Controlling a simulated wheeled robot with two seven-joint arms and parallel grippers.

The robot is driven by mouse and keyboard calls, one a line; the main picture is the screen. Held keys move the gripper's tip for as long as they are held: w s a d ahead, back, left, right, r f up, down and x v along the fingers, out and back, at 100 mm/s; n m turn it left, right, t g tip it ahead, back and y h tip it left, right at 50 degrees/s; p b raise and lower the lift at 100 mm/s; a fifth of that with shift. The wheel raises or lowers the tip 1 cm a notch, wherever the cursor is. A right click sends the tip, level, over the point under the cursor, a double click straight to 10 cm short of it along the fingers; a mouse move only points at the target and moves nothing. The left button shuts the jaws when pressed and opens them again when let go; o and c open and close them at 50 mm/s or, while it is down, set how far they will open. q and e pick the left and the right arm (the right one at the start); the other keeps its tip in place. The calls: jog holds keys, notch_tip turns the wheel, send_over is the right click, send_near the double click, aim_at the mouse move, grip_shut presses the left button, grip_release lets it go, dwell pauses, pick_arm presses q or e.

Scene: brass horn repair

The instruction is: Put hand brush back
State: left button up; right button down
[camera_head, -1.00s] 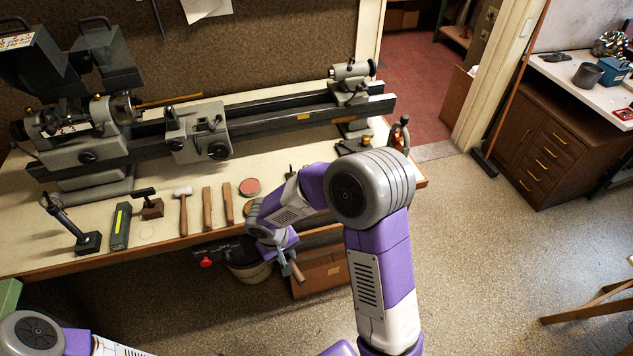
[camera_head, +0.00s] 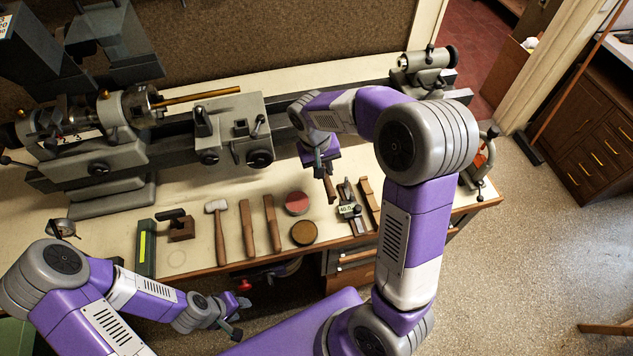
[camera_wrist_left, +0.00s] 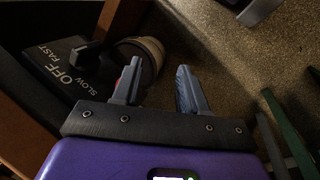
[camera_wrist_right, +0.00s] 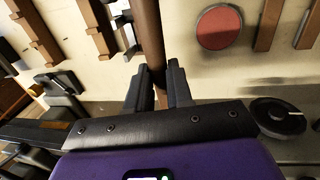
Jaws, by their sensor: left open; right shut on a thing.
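My right gripper (camera_head: 322,172) hangs over the bench in front of the lathe, shut on a brown wooden handle (camera_head: 331,190), likely the hand brush. In the right wrist view the round handle (camera_wrist_right: 150,38) runs away from between the fingers (camera_wrist_right: 158,78). No bristles show, so I cannot confirm its brush end. My left gripper (camera_head: 238,316) is low in front of the bench edge. In the left wrist view its fingers (camera_wrist_left: 158,85) are apart with nothing between them.
On the bench (camera_head: 100,230) lie a mallet (camera_head: 219,235), wooden sticks (camera_head: 246,228), a red disc (camera_head: 297,203), a brown disc (camera_head: 304,233) and a caliper (camera_head: 350,210). The lathe (camera_head: 240,135) runs behind. Bare bench lies between the tools and the lathe.

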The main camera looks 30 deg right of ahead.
jog(key=f, duration=0.2)
jog(key=f+b, duration=0.1)
jog(key=f, duration=0.5)
jog(key=shift+s, duration=0.35)
jog(key=shift+w+f, duration=0.15)
jog(key=shift+f, duration=0.1)
jog(key=shift+f+b, duration=0.2)
jog(key=shift+b, duration=0.2)
jog(key=c, duration=1)
grip_release()
jog(key=shift+c, duration=0.2)
jog(key=shift+r, duration=0.2)
